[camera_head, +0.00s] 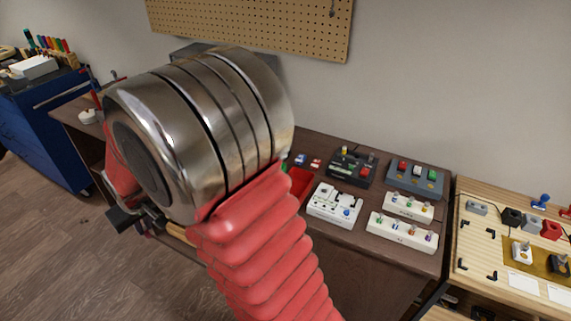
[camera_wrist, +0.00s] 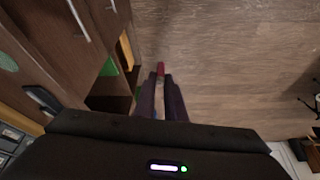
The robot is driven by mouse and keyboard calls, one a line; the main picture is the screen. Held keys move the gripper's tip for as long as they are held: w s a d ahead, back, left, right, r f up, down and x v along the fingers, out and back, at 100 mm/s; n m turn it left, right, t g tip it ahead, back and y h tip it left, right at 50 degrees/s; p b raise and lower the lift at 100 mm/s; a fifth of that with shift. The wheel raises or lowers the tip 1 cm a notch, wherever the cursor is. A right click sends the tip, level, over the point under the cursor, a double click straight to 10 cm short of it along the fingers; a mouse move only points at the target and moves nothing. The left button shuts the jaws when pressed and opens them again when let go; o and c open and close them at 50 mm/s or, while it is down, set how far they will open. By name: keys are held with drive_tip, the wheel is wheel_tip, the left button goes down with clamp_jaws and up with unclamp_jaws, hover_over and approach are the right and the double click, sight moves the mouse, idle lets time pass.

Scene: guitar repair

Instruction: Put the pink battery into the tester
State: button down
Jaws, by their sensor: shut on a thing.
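My gripper (camera_wrist: 160,84) points down over the wooden floor in the wrist view. Its two dark fingers are shut on a small pinkish-red piece, which looks like the pink battery (camera_wrist: 160,68); its end sticks out past the fingertips. In the head view my arm covers much of the left and centre, and the battery cannot be made out there. Several small devices stand on the dark bench to the right, including a black one (camera_head: 340,172), a grey-blue one (camera_head: 428,187) and a white box (camera_head: 323,209). I cannot tell which is the tester.
Two white holders (camera_head: 412,239) with small coloured pieces stand at the bench's front. A red tray (camera_head: 300,180) is partly hidden by my arm. A light wooden bench (camera_head: 480,265) adjoins at the right; a blue cabinet (camera_head: 50,120) stands far left. In the wrist view, drawers are close at left.

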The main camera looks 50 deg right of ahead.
drive_tip(key=shift+s, duration=0.15)
drive_tip(key=shift+a, duration=0.1)
idle(0.3)
drive_tip(key=shift+a, duration=0.35)
